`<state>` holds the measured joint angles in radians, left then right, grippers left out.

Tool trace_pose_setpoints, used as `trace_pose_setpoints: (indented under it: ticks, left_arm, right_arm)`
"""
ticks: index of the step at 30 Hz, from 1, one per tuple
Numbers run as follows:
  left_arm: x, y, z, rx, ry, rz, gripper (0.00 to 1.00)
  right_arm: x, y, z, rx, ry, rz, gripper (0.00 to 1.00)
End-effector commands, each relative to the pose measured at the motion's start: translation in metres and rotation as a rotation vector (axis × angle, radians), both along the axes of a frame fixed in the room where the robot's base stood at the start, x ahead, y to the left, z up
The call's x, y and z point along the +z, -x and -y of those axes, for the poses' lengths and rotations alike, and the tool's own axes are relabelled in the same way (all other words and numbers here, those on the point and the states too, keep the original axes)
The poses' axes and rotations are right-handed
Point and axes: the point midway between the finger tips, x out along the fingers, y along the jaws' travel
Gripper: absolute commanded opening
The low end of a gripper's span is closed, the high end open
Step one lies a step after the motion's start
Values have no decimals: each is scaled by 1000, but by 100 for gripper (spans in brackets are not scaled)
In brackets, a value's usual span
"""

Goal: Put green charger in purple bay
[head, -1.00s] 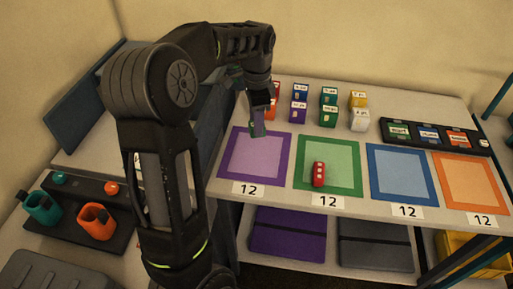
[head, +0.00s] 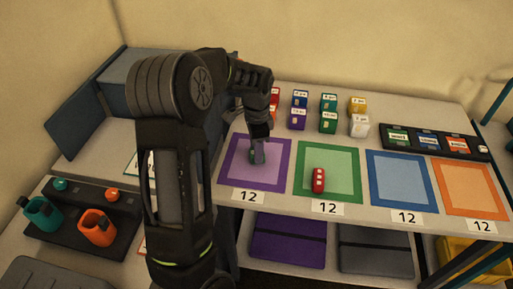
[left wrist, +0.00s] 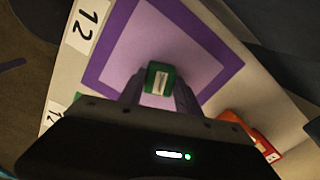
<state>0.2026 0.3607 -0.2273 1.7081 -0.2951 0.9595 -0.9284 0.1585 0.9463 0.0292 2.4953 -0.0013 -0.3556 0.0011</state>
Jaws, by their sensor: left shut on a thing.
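The green charger (left wrist: 151,72) with a white label sits between the fingers of my left gripper (left wrist: 158,90) in the left wrist view. In the head view my left gripper (head: 257,157) points down over the middle of the purple bay (head: 229,168), shut on the green charger (head: 251,156), which is mostly hidden by the fingers. The purple bay's border (left wrist: 104,52) surrounds the charger in the left wrist view. I cannot tell whether the charger touches the bay surface. My right gripper is out of view.
A red charger (head: 318,181) lies in the green bay (head: 357,172). The blue bay (head: 402,174) and orange bay (head: 468,187) are empty. Several coloured boxes (head: 328,122) stand behind the bays, and a black tray (head: 470,147) lies at the back right.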

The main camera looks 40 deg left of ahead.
Motion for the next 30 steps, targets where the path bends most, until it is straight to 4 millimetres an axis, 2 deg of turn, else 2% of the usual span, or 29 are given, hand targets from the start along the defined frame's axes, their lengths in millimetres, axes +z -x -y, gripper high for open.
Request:
trace_pose_setpoints:
  ticks: [10,11,18,30]
  left_arm:
    - [-4,0,0,0,0,0,0]
    - [-3,0,0,0,0,0,41]
    - [-3,0,0,0,0,0,61]
    - [4,-1,0,0,-1,2,61]
  right_arm:
    - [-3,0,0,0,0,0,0]
    - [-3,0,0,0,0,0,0]
    - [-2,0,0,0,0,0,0]
    - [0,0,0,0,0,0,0]
